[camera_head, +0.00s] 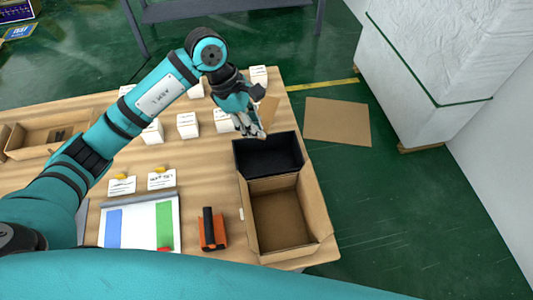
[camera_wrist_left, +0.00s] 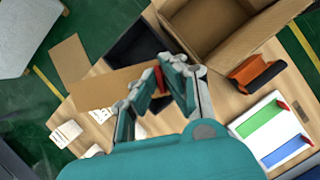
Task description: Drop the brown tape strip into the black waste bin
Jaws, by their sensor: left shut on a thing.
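The brown tape strip (camera_wrist_left: 108,88) is held at one end by my left gripper (camera_wrist_left: 165,70) and sticks out to the left in the left wrist view. In the head view the strip (camera_head: 268,112) shows partly behind my left gripper (camera_head: 256,132). The black waste bin (camera_head: 267,158) is an open box on the right part of the table. The gripper is at the bin's far edge, seemingly above it; the exact height is hard to tell. The bin shows dark behind the strip in the left wrist view (camera_wrist_left: 136,42). My right gripper is not in view.
An open cardboard box (camera_head: 282,215) adjoins the bin on its near side. An orange-and-black tape dispenser (camera_head: 212,230) and a white tray (camera_head: 140,222) with coloured stripes lie to the left. Several small white boxes (camera_head: 187,125) stand farther back. A cardboard sheet (camera_head: 338,121) lies on the green floor.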

